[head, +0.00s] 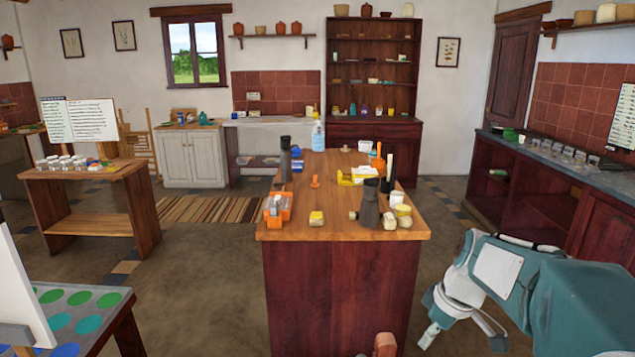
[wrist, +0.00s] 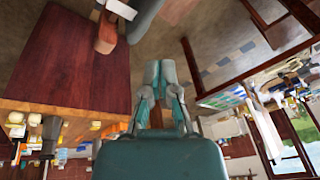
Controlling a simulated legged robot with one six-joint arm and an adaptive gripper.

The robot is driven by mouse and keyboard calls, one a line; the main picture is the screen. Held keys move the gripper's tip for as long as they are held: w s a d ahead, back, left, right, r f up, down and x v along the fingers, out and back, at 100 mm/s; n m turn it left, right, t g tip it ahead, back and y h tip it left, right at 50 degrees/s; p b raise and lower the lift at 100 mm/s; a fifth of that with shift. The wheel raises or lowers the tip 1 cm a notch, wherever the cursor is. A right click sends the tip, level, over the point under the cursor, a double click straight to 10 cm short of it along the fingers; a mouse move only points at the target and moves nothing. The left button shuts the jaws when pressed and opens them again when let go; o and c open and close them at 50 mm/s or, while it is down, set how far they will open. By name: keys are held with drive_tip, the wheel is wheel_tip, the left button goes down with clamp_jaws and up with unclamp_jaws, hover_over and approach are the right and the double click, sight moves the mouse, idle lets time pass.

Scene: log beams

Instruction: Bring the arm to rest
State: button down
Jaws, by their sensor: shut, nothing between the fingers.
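My teal and white arm (head: 500,275) is at the lower right of the head view, beside the wooden island (head: 335,300) and apart from it. In the wrist view my gripper (wrist: 160,72) has its two fingers together, with nothing between them. It hangs over open floor, with the island's dark red side (wrist: 75,60) to its left.
The island top carries an orange box (head: 278,208), a dark grinder (head: 370,205), a blue bottle (head: 318,135) and several small items. A counter (head: 590,175) runs along the right wall. A side table (head: 90,172) stands left. Floor is clear between the table and island.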

drive_tip(key=s+a+r+m+t+h, duration=0.1)
drive_tip(key=s+m, duration=0.3)
drive_tip(key=s, duration=0.5)
drive_tip(key=s+a+r+m+t+h, duration=0.2)
drive_tip(key=s+a+m+t, duration=0.1)
drive_tip(key=s, duration=0.6)
drive_tip(key=shift+s+a+m+t, duration=0.2)
drive_tip(key=shift+s+m+t, duration=0.15)
drive_tip(key=shift+m, duration=0.45)
